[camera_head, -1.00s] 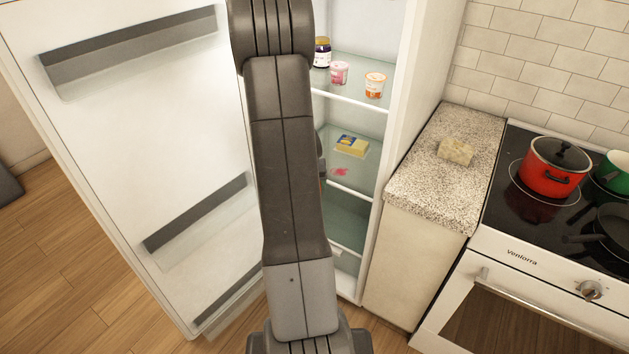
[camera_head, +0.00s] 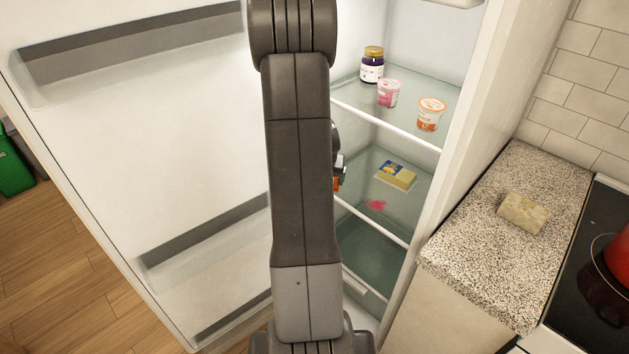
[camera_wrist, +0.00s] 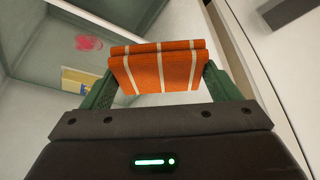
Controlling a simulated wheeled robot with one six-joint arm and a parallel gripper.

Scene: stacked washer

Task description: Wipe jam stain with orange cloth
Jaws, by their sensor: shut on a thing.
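The jam stain (camera_head: 376,205) is a red-pink smear on the fridge's middle glass shelf, in front of a yellow butter pack (camera_head: 396,176). It also shows in the wrist view (camera_wrist: 89,43), at the upper left. My gripper (camera_wrist: 158,75) is shut on the folded orange cloth (camera_wrist: 160,70), which has pale stripes. The cloth is apart from the stain, to its right in the wrist view. In the head view my arm hides most of the gripper; a bit of orange (camera_head: 337,183) shows beside the arm, left of the stain.
The open fridge door (camera_head: 150,130) stands on the left. A dark jar (camera_head: 372,66), a pink cup (camera_head: 389,94) and an orange cup (camera_head: 431,114) stand on the shelf above. A sponge (camera_head: 522,213) lies on the speckled counter (camera_head: 490,255) at right.

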